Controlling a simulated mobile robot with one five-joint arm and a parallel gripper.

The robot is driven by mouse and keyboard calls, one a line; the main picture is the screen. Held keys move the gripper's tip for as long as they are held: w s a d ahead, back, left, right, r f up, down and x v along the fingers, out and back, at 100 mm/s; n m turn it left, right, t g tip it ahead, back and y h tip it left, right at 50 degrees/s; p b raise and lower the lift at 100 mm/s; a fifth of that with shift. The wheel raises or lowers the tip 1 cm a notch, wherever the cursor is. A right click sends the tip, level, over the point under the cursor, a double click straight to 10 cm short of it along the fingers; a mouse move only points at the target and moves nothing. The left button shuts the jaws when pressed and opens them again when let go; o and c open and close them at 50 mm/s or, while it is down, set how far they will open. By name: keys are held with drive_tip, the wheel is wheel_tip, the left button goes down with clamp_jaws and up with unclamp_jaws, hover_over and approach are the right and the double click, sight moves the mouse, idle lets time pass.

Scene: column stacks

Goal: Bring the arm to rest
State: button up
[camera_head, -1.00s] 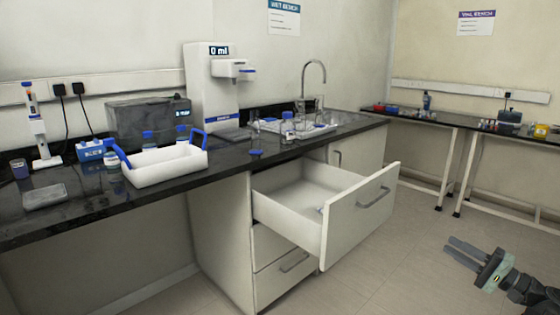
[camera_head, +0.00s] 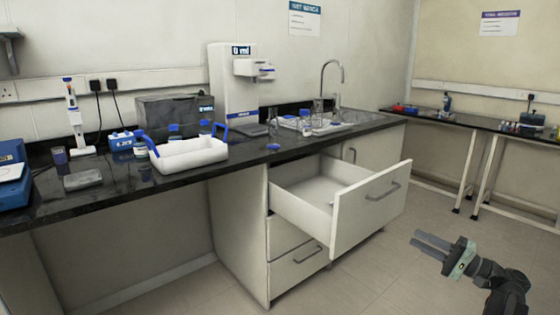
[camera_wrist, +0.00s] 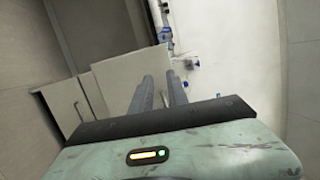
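My gripper (camera_head: 416,238) hangs over the floor at the lower right of the head view, to the right of the open drawer (camera_head: 368,208) and apart from it. Its two grey fingers are parallel with a narrow gap between them. In the wrist view the fingers (camera_wrist: 160,77) also stand apart, and nothing shows between them. My dark arm comes in from the lower right corner; the rest of it is out of view.
The dark bench (camera_head: 120,181) carries a white tray with blue handles (camera_head: 188,157), a dispenser (camera_head: 232,95) and several bottles. A second bench (camera_head: 455,121) stands at the back right. The floor (camera_head: 375,275) around my gripper is clear.

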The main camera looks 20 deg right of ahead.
drive_tip(key=w+a+f+n+g+y, duration=0.1)
drive_tip(key=w+a+f+n+g, duration=0.2)
drive_tip(key=a, duration=0.9)
drive_tip(key=w+a+f+n+g, duration=0.1)
drive_tip(key=w+a+f+g, duration=0.4)
drive_tip(key=a, duration=0.7)
drive_tip(key=w+a+f+n+g+y, duration=0.1)
drive_tip(key=w+a+f+n+g, duration=0.3)
drive_tip(key=a, duration=0.8)
drive_tip(key=s+a+f+g+h, duration=0.1)
drive_tip(key=a+f+g+h, duration=0.2)
drive_tip(key=a, duration=0.8)
drive_tip(key=s+a+f+n+g+h, duration=0.2)
drive_tip(key=s+a+f+h, duration=0.3)
drive_tip(key=f, duration=0.5)
drive_tip(key=d+f+h, duration=0.3)
drive_tip(key=d, duration=0.2)
drive_tip(key=d+h, duration=0.3)
drive_tip(key=d, duration=0.3)
wheel_tip(320, 180, up, 35)
drive_tip(key=p, duration=3.5)
drive_tip(key=shift+s+a+r+n+t+p, duration=0.2)
drive_tip(key=shift+a+n+t+p, duration=0.1)
drive_tip(key=shift+n+t, duration=0.1)
drive_tip(key=shift+f, duration=0.1)
